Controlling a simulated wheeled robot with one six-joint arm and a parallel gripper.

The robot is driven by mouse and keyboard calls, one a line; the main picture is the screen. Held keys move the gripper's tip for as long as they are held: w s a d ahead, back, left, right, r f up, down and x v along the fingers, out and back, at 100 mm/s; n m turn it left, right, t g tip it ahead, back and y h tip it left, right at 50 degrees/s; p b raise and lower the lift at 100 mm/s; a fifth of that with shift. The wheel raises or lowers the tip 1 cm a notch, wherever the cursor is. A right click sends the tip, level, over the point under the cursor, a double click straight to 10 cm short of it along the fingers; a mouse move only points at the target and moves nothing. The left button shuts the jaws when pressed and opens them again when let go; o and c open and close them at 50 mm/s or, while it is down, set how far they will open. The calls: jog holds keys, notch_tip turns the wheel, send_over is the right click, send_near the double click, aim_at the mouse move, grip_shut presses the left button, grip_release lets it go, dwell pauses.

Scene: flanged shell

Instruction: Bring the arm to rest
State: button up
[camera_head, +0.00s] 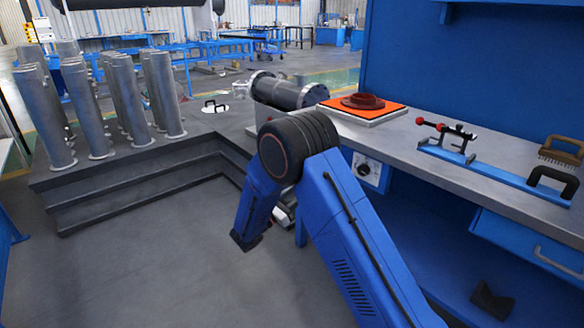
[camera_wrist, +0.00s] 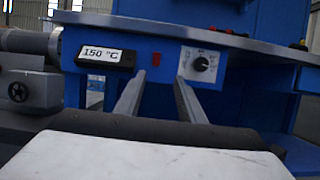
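My arm (camera_head: 345,225) is bent in the head view, with its elbow high and its forearm pointing down beside the workbench. My gripper (camera_wrist: 160,73) shows in the wrist view with its two grey fingers apart and nothing between them. The fingers point toward the blue bench front, which has a red switch (camera_wrist: 182,71), a dial (camera_wrist: 201,64) and a display (camera_wrist: 105,56) reading 150 °C. I cannot tell whether the fingertips touch the front. In the head view the gripper is mostly hidden behind my arm.
The grey flanged shell (camera_head: 284,93) lies left of an orange plate (camera_head: 335,108) bearing a dark red ring (camera_head: 363,101). A red-tipped clamp (camera_head: 447,135) and a brush (camera_head: 562,153) are on the bench. Grey cylinders (camera_head: 120,100) stand on a stepped platform at left. Floor left of my arm is clear.

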jog(key=s+d+r+m+g+y, duration=0.1)
jog(key=s+d+r+m+g, duration=0.3)
jog(key=d, duration=0.3)
jog(key=s+d+r+m+g+y, duration=0.1)
jog(key=s+d+r+m+g, duration=0.15)
jog(key=s+d, duration=0.4)
jog(key=s+d+r+m+g+y, duration=0.1)
jog(key=s+d+r+m+g, duration=0.25)
jog(key=d, duration=0.35)
jog(key=s+d+m+g+y, duration=0.2)
jog(key=s+d, duration=0.1)
jog(key=s, duration=0.4)
jog(key=s+d+m+g+y, duration=0.1)
jog(key=s+d+m+y, duration=0.2)
jog(key=s, duration=0.4)
jog(key=s+a+m+t+y, duration=0.2)
jog(key=s+m+y, duration=0.3)
jog(key=s, duration=0.4)
jog(key=s+a+m+t+y, duration=0.3)
jog(key=s+a+m+y, duration=0.1)
jog(key=s, duration=0.5)
jog(key=shift+s+a+r+m+y, duration=0.2)
jog(key=shift+s+a+m+y, duration=0.2)
jog(key=shift+a+y, duration=0.1)
